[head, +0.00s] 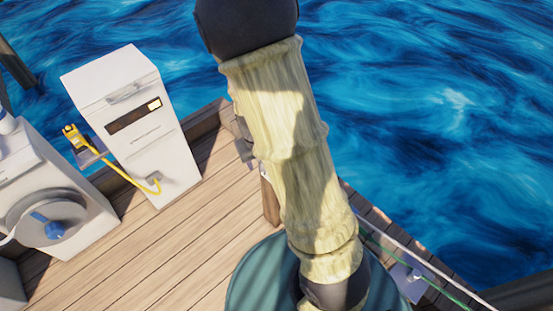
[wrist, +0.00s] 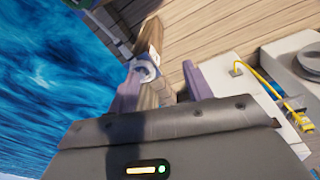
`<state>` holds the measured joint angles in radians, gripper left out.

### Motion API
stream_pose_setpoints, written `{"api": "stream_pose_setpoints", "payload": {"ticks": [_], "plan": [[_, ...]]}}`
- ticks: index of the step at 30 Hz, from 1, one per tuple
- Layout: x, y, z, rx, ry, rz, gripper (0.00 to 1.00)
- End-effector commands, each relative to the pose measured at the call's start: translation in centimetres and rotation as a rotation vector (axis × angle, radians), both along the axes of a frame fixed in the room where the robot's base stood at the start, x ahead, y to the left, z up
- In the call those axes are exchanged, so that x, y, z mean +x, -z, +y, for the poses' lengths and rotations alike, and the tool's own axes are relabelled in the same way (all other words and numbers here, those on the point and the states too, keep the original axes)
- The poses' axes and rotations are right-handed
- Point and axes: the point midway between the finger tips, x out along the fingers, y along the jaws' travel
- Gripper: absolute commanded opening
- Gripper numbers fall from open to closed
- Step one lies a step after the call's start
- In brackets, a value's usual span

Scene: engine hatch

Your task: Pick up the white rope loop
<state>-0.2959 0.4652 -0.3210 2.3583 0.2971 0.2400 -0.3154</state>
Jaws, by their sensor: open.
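A small white ring-like shape (wrist: 148,72), which looks like the white rope loop, is on a wooden post (wrist: 151,40) in the wrist view. My gripper (wrist: 161,66) is open, with one purple-grey finger on each side of the post. The loop lies between the fingers, closer to the left one; I cannot tell whether they touch. In the head view my arm covers the middle, hiding most of the post (head: 270,203) and the loop. My gripper is not clearly visible there.
A tall white machine (head: 150,135) with a yellow hose (head: 125,178) and a white front-loader (head: 50,195) stand on the wooden deck (head: 165,250). Water (head: 450,100) lies beyond the deck edge. A white line (head: 425,262) and green line run at right.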

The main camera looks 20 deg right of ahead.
Motion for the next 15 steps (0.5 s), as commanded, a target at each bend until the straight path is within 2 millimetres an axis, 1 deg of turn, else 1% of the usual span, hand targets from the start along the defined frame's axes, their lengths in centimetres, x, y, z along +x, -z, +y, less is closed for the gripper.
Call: {"api": "stream_pose_setpoints", "payload": {"ticks": [1, 6, 9, 12, 15], "plan": [[0.6, 2.2, -0.2, -0.033, -0.013, 0.017, 0.50], [3.0, 7.0, -1.5, -0.160, -0.066, 0.032, 0.50], [4.3, 9.6, -2.5, -0.250, -0.110, 0.034, 0.50], [5.8, 11.7, -3.4, -0.349, -0.164, 0.027, 0.50], [7.2, 13.1, -4.2, -0.438, -0.215, 0.016, 0.50]]}}
